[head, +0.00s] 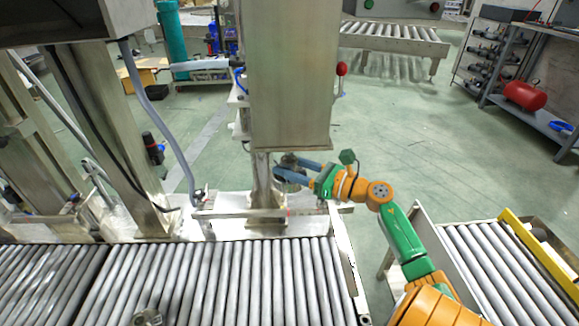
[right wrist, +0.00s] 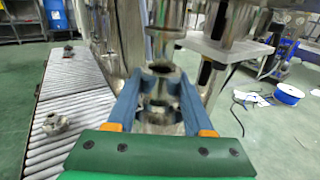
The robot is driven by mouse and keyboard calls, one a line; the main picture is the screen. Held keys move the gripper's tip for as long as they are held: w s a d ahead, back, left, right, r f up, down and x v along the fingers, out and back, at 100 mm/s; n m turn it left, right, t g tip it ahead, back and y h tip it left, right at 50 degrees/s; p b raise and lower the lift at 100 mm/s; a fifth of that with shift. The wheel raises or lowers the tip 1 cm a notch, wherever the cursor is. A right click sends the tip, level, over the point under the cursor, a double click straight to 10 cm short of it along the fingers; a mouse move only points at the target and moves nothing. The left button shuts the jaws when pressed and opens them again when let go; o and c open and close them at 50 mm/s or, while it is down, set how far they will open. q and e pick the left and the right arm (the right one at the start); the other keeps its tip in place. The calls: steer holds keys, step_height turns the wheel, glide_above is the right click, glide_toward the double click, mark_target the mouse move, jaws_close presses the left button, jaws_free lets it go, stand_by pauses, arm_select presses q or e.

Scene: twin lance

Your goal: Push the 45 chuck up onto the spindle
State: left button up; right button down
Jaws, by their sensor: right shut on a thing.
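My right gripper (head: 284,174) reaches in from the right beside the steel column. Its blue fingers are shut on a metal chuck (head: 291,163), which is partly hidden by the fingers and the column. In the right wrist view the chuck (right wrist: 160,72) sits upright between the fingers (right wrist: 158,100), its round open top facing up. The spindle (right wrist: 165,34) is a shiny vertical shaft directly above it. I cannot tell whether the two touch. No marking that reads 45 is legible. My left gripper is not in view.
A roller conveyor (head: 215,285) runs along the front, with a loose metal chuck (head: 147,317) on it. The right wrist view shows another loose chuck (right wrist: 68,51) farther along the rollers. A second roller table (head: 500,265) stands right of my arm. A steel frame crosses below the gripper.

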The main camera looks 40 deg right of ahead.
mark_target(293, 157)
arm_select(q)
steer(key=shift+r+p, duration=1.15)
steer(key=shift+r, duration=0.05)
arm_select(e)
steer(key=shift+r, duration=1.55)
steer(key=shift+c, duration=1)
jaws_free()
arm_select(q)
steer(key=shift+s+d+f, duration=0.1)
arm_select(e)
steer(key=shift+f, duration=0.1)
